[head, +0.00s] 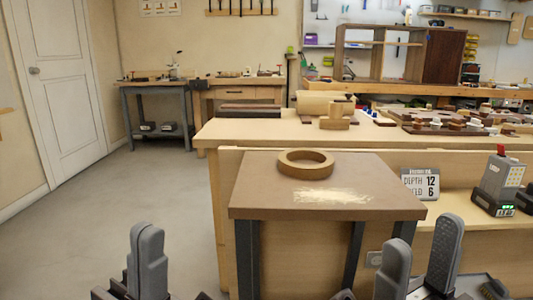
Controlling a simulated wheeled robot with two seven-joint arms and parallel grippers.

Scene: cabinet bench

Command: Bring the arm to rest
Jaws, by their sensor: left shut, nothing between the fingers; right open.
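My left gripper (147,246) is at the lower left of the head view, in front of the bare floor. Its two grey fingers are together, with nothing between them. My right gripper (422,245) is at the lower right, its two grey fingers spread apart and empty. Both grippers point upward in the picture and stay apart from the small table. The lower parts of both arms are cut off by the bottom edge of the picture.
A small brown-topped table (262,197) with dark legs stands ahead, carrying a wooden ring (306,170) and pale sawdust (331,195). A long workbench (240,132) lies behind. A grey device (500,180) stands at the right. The floor (110,215) at left is clear.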

